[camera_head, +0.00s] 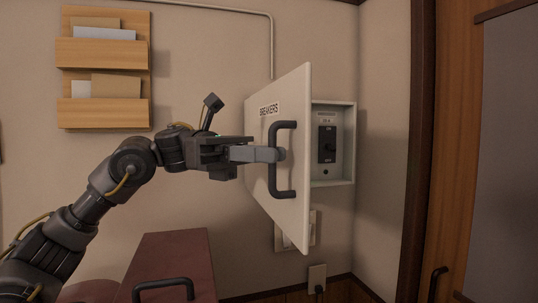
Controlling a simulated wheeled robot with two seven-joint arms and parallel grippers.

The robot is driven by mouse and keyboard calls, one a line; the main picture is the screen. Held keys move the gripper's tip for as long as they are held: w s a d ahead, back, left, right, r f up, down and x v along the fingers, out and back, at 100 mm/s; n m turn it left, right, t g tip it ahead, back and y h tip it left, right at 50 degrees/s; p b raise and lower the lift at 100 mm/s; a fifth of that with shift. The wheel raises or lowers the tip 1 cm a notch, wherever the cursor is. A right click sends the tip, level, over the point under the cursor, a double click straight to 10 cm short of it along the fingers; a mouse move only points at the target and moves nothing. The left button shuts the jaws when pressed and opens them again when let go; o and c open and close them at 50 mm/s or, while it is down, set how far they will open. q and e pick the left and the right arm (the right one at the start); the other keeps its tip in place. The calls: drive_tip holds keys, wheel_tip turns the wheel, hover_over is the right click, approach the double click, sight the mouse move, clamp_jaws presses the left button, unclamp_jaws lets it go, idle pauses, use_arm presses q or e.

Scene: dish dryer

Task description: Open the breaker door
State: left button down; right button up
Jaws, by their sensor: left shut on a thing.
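The breaker door (292,210) is a pale panel labelled "BREAKERS". It stands swung out from the wall box (346,170), with its free edge to the left of the open box. Inside the box a dark breaker switch (327,145) shows. A dark bar handle (283,190) is on the door's outer face. My left gripper (276,154) comes in from the left and is shut on the handle, at its upright bar. The fingertips partly hide the bar. My right gripper is not in view.
A wooden letter holder (103,53) hangs on the wall at upper left. A dark red surface (170,258) with a black handle is below my left arm. A wall plate and an outlet (317,279) are below the box. A wooden door frame (440,150) stands at right.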

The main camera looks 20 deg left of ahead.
use_arm(q)
drive_tip(key=c, duration=1.5)
unclamp_jaws()
drive_tip(key=shift+a, duration=0.1)
drive_tip(key=b+v, duration=0.1)
drive_tip(key=v, duration=0.9)
drive_tip(key=shift+a, duration=0.35)
drive_tip(key=shift+w, duration=0.15)
